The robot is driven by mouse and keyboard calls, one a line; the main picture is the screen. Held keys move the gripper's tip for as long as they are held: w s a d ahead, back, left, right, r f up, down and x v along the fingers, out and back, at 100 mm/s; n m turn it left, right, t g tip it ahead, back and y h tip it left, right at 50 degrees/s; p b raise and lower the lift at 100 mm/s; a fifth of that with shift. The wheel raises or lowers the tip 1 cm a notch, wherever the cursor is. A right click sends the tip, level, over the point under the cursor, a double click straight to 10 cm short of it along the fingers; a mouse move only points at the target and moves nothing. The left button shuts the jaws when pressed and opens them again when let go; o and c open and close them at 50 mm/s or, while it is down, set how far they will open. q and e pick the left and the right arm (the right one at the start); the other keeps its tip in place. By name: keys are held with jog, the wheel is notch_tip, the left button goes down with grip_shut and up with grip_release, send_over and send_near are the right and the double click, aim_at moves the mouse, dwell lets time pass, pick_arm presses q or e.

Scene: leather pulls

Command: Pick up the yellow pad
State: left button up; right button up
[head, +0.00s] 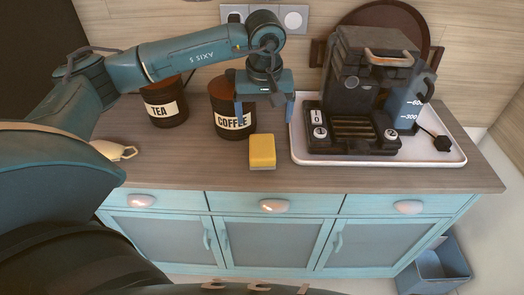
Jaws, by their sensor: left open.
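The yellow pad (262,150) is a small block with a pale grey underside. It lies on the wooden counter near the front edge, just in front of the coffee canister. My left gripper (265,117) points down above and behind the pad as seen in the head view. Its two blue fingers are spread apart with nothing between them. The exact gap between the fingers and the pad is hard to judge. My right gripper is not seen.
A dark coffee canister (228,121) stands close to the left finger, and a tea canister (163,108) stands further left. A black coffee machine (362,85) sits on a white tray (453,157) at right. A white object (112,151) lies at left. Turquoise drawers (275,199) are below.

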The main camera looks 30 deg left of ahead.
aim_at(262, 145)
pick_arm(q)
jog(key=f, duration=0.5)
jog(key=w+a+f+p, duration=0.1)
jog(key=f, duration=0.1)
jog(key=shift+f, duration=0.15)
jog(key=shift+w+a+f+p, duration=0.1)
jog(key=shift+f+p, duration=0.3)
jog(key=shift+f, duration=0.95)
jog(key=shift+w+a+f+p, duration=0.1)
jog(key=shift+f+p, duration=0.25)
jog(key=shift+f, duration=1)
jog(key=shift+c, duration=0.4)
jog(key=c, duration=1)
jog(key=shift+o, duration=0.2)
jog(key=shift+r, duration=0.1)
notch_tip(262, 145, up, 10)
jog(key=shift+b, duration=0.85)
